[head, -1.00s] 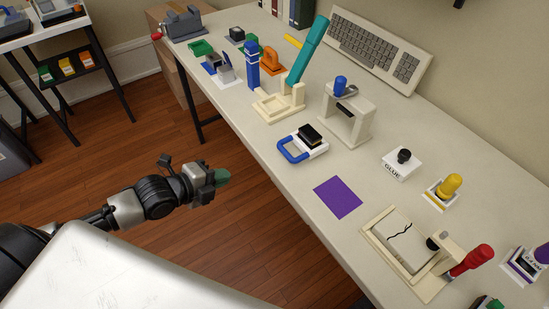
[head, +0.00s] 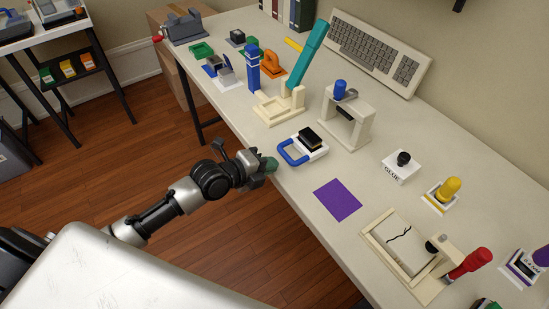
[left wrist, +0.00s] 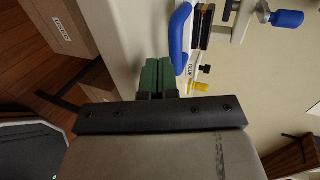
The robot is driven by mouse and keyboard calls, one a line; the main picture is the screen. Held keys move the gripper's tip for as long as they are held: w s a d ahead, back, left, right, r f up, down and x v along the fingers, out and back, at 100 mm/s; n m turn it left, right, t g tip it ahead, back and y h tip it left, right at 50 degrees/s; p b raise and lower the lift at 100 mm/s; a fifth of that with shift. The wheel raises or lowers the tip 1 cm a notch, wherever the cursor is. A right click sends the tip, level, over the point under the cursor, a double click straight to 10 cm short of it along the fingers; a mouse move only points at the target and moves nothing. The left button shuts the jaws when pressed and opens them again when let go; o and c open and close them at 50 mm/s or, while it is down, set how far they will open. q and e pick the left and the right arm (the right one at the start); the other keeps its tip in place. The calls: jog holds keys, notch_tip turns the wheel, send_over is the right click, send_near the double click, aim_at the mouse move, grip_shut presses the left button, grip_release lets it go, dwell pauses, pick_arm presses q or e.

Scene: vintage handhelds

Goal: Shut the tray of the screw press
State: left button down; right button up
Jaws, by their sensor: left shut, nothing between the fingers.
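The screw press (head: 358,130) is a cream frame with a blue knob on top, standing mid-table in the head view. Its white tray (head: 317,155) sits out in front of it towards the table's front edge, with a blue loop handle (head: 285,153) facing that edge and a black block (head: 311,138) on it. My left gripper (head: 270,165), with green fingertips, is shut and empty at the table edge, just short of the handle. In the left wrist view its fingertips (left wrist: 158,76) are apart from the blue handle (left wrist: 179,40), which lies to their right. My right gripper is not in view.
A purple sheet (head: 337,198) lies right of the tray. A cream device with a teal lever (head: 306,55) stands behind left. A glue stamp (head: 401,167) and a red-handled press (head: 469,263) are further right. The floor before the table is clear.

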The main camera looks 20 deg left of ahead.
aim_at(305, 142)
pick_arm(q)
jog(key=shift+w+d+r, duration=0.15)
jog(key=shift+w+d, duration=0.35)
jog(key=shift+w, duration=0.25)
jog(key=w+d+b, duration=0.1)
jog(key=w+d, duration=0.1)
jog(key=w, duration=0.1)
jog(key=w+d+b, duration=0.2)
jog(key=w, duration=0.1)
jog(key=w+d+b, duration=0.1)
jog(key=w+d, duration=0.2)
jog(key=shift+w, duration=0.4)
jog(key=shift+w+d, duration=0.25)
jog(key=shift+s+a, duration=0.1)
jog(key=shift+s+a+r, duration=0.1)
jog(key=shift+s+a, duration=0.1)
jog(key=shift+s, duration=0.05)
jog(key=v, duration=1)
